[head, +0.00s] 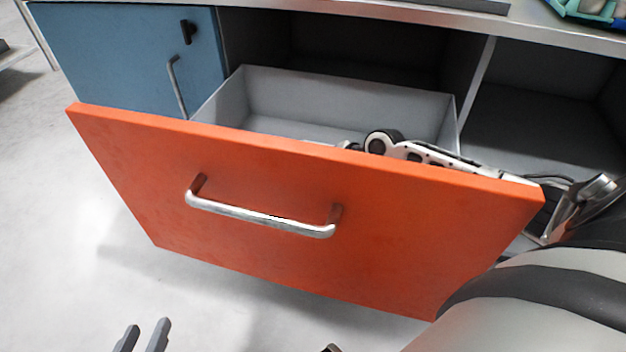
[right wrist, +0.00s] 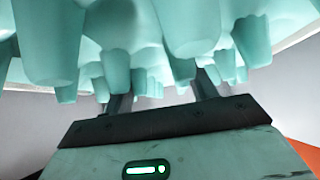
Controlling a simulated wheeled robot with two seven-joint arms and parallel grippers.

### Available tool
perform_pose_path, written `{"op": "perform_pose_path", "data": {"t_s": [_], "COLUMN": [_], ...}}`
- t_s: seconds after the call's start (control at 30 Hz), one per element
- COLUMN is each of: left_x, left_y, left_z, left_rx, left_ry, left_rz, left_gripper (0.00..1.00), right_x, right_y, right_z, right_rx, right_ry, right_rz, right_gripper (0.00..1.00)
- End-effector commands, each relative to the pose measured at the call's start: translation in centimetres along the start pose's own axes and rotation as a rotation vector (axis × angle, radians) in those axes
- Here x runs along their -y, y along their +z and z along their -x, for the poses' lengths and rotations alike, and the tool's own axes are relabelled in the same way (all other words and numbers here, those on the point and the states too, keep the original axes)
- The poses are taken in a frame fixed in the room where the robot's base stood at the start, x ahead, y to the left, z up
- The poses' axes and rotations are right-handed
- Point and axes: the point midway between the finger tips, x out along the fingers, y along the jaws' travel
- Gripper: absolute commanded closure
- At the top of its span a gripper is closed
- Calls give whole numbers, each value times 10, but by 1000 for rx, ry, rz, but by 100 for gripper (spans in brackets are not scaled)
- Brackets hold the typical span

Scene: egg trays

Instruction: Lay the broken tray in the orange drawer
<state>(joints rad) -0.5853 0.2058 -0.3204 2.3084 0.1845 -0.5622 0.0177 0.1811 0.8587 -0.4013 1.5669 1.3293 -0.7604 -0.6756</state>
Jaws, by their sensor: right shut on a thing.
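The orange drawer (head: 330,190) is pulled out, with its grey inside partly showing behind the orange front in the head view. My right arm reaches over the drawer's right side, its white and black wrist part low inside. My right gripper (right wrist: 162,92) is shut on the teal tray (right wrist: 190,30), whose cups hang down around the fingers in the right wrist view. Any broken part of the tray cannot be made out. In the head view the front panel hides the tray and the right fingertips. My left gripper (head: 142,338) is empty, fingers apart, at the bottom left.
A blue cabinet door (head: 130,60) with a handle is shut left of the drawer. An open dark compartment (head: 540,115) lies to the right. The metal-edged top (head: 420,18) runs above; a teal item (head: 592,12) sits on it. The floor (head: 60,210) at left is clear.

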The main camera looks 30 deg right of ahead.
Motion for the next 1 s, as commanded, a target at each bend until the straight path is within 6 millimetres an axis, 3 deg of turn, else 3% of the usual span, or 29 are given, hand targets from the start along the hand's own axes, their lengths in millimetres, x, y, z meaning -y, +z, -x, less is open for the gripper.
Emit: {"op": "perform_pose_path", "data": {"t_s": [0.53, 0.57, 0.63, 1.0], "left_x": [0, 0, 0, 0], "left_y": [0, 0, 0, -1], "left_z": [0, 0, 0, 0], "left_rx": [-16, -16, -16, -16], "left_ry": [2, 2, 2, 3], "left_rz": [-2, -2, -2, -3], "left_gripper": [64, 64, 64, 64], "right_x": [0, 0, 0, 0], "right_y": [7, 7, 7, 6], "right_z": [-7, -7, -7, -5], "right_rx": [-1, -1, 0, 1], "right_ry": [1, 1, 1, -1], "right_rz": [0, 0, 0, 0], "right_gripper": [76, 37, 17, 17]}}
